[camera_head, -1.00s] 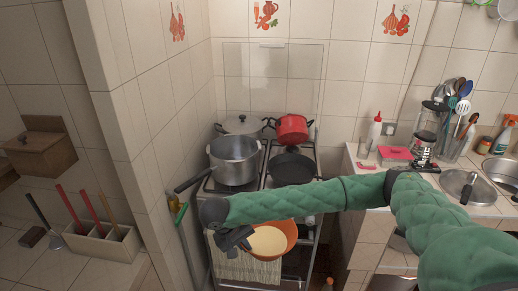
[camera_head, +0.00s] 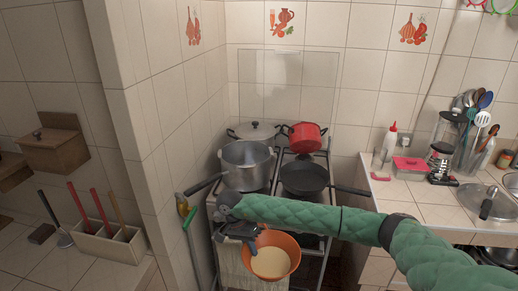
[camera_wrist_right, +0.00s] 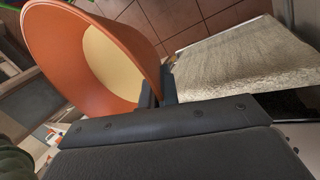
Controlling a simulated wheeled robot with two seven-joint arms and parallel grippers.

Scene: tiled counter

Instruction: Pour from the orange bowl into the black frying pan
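The orange bowl (camera_head: 276,240) with a pale yellow content (camera_head: 270,263) is held in front of the stove by my right gripper (camera_head: 254,243). In the right wrist view the bowl (camera_wrist_right: 140,35) shows its pale inside, and the gripper fingers (camera_wrist_right: 157,92) are closed on its rim. The black frying pan (camera_head: 304,178) sits on the stove's front right burner, above and to the right of the bowl in the head view, its handle pointing right. My green right arm passes just in front of the pan. My left gripper is not in view.
A grey pot (camera_head: 246,166) stands left of the pan, its handle pointing left. A red pot (camera_head: 304,137) and a lidded pot (camera_head: 256,133) stand behind. The counter at right holds a pink-lidded box (camera_head: 409,168), a coffee maker (camera_head: 442,160) and utensils. A cloth hangs at the stove front.

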